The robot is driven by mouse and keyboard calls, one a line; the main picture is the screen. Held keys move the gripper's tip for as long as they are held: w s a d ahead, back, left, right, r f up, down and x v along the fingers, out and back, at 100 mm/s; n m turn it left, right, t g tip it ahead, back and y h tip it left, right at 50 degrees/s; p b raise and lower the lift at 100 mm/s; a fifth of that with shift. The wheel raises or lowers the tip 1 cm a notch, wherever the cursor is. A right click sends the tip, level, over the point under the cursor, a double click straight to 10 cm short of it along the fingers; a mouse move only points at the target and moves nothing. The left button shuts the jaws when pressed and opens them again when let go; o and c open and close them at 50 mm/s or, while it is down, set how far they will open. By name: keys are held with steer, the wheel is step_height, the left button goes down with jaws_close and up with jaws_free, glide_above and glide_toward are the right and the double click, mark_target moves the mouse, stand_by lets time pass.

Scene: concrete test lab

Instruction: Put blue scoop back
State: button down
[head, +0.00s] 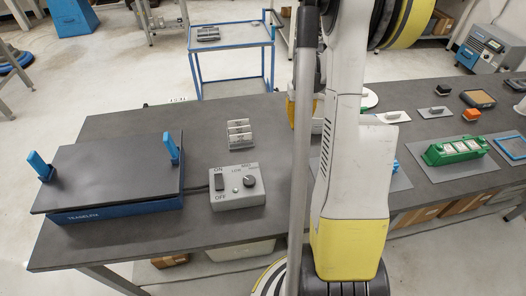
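No thing that I can clearly tell as a blue scoop shows. A small bright blue piece (395,165) shows just right of my arm, at a grey mat (397,181); my arm hides what lies to its left, and I cannot tell what the piece is. Two upright blue handles, a left one (40,166) and a right one (171,146), stand at the ends of a black-topped blue device (110,172) on the left of the table. My gripper is not visible; my white and yellow arm fills the middle of the view.
A grey control box (237,187) and metal blocks (239,132) stand on the dark table (200,240). On the right are a green tray (455,151), a blue frame (513,146) and an orange block (471,115). A blue cart (231,45) stands behind. The table's front left is clear.

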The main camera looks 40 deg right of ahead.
steer(key=w+a+f+b, duration=0.1)
steer(key=w+f, duration=0.1)
steer(key=w, duration=0.1)
steer(key=w+a+f, duration=0.2)
steer(key=w, duration=0.1)
steer(key=w+a+f+b, duration=0.1)
steer(key=w+f, duration=0.1)
steer(key=w, duration=0.1)
steer(key=shift+w+a+f+b, duration=0.35)
steer(key=shift+w+a, duration=0.05)
steer(key=shift+f+b, duration=0.75)
steer(key=shift+f, duration=1.25)
steer(key=shift+f, duration=0.15)
steer(key=c, duration=1.6)
jaws_free()
steer(key=shift+o, duration=0.5)
